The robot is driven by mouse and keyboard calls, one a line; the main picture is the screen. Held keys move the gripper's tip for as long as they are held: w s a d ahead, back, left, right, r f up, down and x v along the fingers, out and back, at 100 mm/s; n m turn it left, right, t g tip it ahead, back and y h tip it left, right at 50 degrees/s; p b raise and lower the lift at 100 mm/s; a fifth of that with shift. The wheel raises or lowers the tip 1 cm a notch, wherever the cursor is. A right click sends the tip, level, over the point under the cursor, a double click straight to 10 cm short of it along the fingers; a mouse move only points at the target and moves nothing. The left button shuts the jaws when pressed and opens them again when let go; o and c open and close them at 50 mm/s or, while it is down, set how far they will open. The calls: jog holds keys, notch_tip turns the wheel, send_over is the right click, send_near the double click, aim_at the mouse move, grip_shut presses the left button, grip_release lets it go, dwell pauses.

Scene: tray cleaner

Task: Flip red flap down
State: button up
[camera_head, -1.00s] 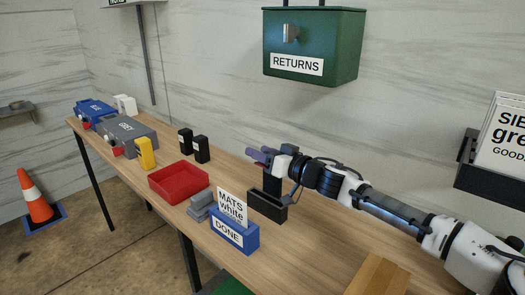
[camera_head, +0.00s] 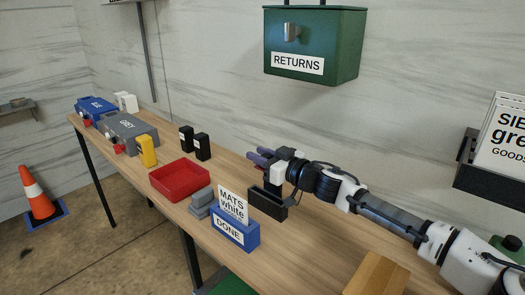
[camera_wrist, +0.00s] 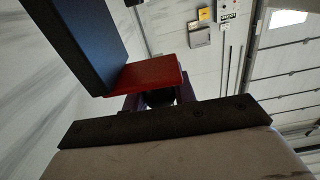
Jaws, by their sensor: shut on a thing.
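My gripper (camera_head: 262,157), with purple fingers, is above the table, over and just behind a black open-topped holder (camera_head: 267,204). In the wrist view a red flap (camera_wrist: 150,74) lies across the fingers, beside a large dark panel (camera_wrist: 80,38). The gripper is shut on the red flap; its fingertips are mostly hidden behind it. In the head view the flap is hardly visible behind the hand, so its exact tilt cannot be told there.
A blue DONE box (camera_head: 236,235) with a MATS white card stands in front of the holder, with grey blocks (camera_head: 201,203) and a red tray (camera_head: 180,180) to its left. Two black boxes (camera_head: 202,147) stand behind. A green RETURNS box (camera_head: 312,45) hangs above. A cardboard piece (camera_head: 377,275) lies front right.

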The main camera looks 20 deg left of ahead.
jog(key=shift+s+f+n, duration=0.1)
jog(key=shift+n, duration=0.2)
jog(key=o, duration=1)
jog(key=shift+c, duration=0.2)
jog(key=b+v, duration=0.3)
jog(key=v, duration=1)
jog(key=shift+d+b, duration=0.3)
jog(key=shift+d, duration=0.05)
jog(key=shift+s, duration=0.15)
